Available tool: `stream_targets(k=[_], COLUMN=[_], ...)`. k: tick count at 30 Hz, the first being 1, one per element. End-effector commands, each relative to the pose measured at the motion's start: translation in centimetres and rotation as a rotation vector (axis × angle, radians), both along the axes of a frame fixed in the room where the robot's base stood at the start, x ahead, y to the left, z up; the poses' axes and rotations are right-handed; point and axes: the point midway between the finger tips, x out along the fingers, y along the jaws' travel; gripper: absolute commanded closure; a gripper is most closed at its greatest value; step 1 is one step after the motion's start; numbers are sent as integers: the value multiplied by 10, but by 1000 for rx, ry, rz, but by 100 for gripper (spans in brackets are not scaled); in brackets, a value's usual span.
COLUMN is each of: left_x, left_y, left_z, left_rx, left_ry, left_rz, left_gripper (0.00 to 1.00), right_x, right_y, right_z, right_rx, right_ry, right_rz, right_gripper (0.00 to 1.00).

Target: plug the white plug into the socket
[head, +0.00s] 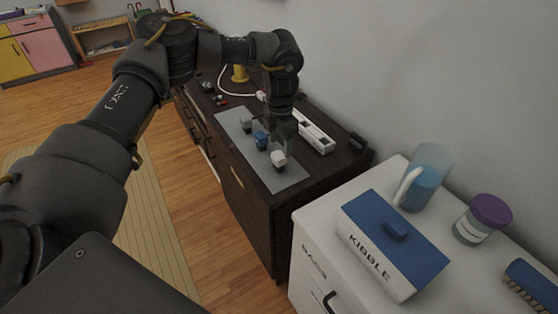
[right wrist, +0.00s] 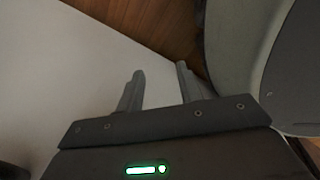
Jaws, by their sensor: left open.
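A white plug (head: 279,159) is on the near part of a grey mat (head: 289,177) on the dark cabinet. A blue plug (head: 261,140) and a greyish plug (head: 246,125) stand in a row behind it. A long white socket strip (head: 314,133) lies to the right of the mat, near the wall. My left gripper (head: 284,140) points down, open, just above and behind the white plug; I cannot tell whether it touches it. The fingers partly hide the area between plug and strip. My right gripper (right wrist: 160,72) is open and empty in the right wrist view.
A white cord (head: 225,88) and small dark and red items lie at the cabinet's far end. A small black box (head: 358,141) is near the wall. A white cabinet (head: 305,215) in front carries a kibble box (head: 393,245), a pitcher (head: 424,180) and a purple-lidded jar (head: 482,220).

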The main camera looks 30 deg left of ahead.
Motion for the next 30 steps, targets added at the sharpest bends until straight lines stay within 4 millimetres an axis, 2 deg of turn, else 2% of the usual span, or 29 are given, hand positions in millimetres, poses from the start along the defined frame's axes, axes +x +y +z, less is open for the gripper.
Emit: stream_targets(k=[4,12,21,23,30], left_x=[0,2,2,2,2], left_y=[1,5,5,5,5], left_z=[-8,-46,-52,-52,-52], left_rx=[0,1,1,1,1], left_ry=[1,2,1,1,1], left_rz=[0,0,0,0,0], left_gripper=[35,35,35,40,71], right_x=[-3,-9,-10,-10,-10], right_y=[3,12,12,12,11], right_z=[2,7,7,7,7], right_rx=[4,15,16,15,14], right_ry=[3,10,13,12,12], right_rz=[-1,-4,-4,-4,-3], right_gripper=[64,64,64,64,64])
